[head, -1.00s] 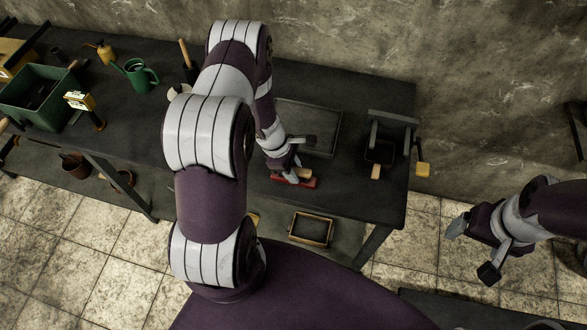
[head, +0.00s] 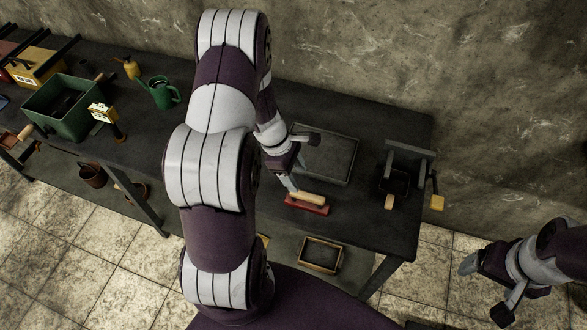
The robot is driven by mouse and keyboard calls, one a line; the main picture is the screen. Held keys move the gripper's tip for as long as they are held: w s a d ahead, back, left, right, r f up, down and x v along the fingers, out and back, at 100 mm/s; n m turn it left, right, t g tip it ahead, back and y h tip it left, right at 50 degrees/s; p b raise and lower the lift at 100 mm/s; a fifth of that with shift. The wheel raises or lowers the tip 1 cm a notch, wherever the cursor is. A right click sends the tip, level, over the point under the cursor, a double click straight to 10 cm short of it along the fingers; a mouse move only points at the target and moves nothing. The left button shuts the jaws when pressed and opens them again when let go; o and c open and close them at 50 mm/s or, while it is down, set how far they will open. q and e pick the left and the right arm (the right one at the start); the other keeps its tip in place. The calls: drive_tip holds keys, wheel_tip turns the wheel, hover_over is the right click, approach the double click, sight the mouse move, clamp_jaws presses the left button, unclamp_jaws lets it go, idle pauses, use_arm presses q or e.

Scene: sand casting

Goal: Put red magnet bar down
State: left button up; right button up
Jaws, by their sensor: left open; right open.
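The red magnet bar (head: 305,207) lies on the dark bench near its front edge. A pale wooden handle (head: 308,197) runs along its top. My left gripper (head: 301,164) is open and empty, just above and behind the bar, with one finger near the left end of the handle. Whether that finger touches the handle I cannot tell. My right gripper (head: 485,290) is open and empty at the lower right, away from the bench.
A shallow grey tray (head: 345,177) lies behind the bar. A dark clamp-like fixture (head: 410,165) with wooden handles stands to the right. A green bin (head: 62,128) and a green watering can (head: 160,92) stand at the left. A wooden-framed box (head: 320,269) sits below the bench edge.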

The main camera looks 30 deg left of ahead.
use_arm(q)
drive_tip(key=s+d+r+m+y, duration=0.2)
drive_tip(key=s+d+r+m, duration=0.2)
drive_tip(key=r+m, duration=0.3)
drive_tip(key=s+d+r+m+y, duration=0.2)
drive_tip(key=s+d+r+m, duration=0.2)
drive_tip(key=m, duration=1)
wheel_tip(320, 180, up, 4)
drive_tip(key=shift+d+f, duration=0.15)
drive_tip(key=shift+d, duration=0.3)
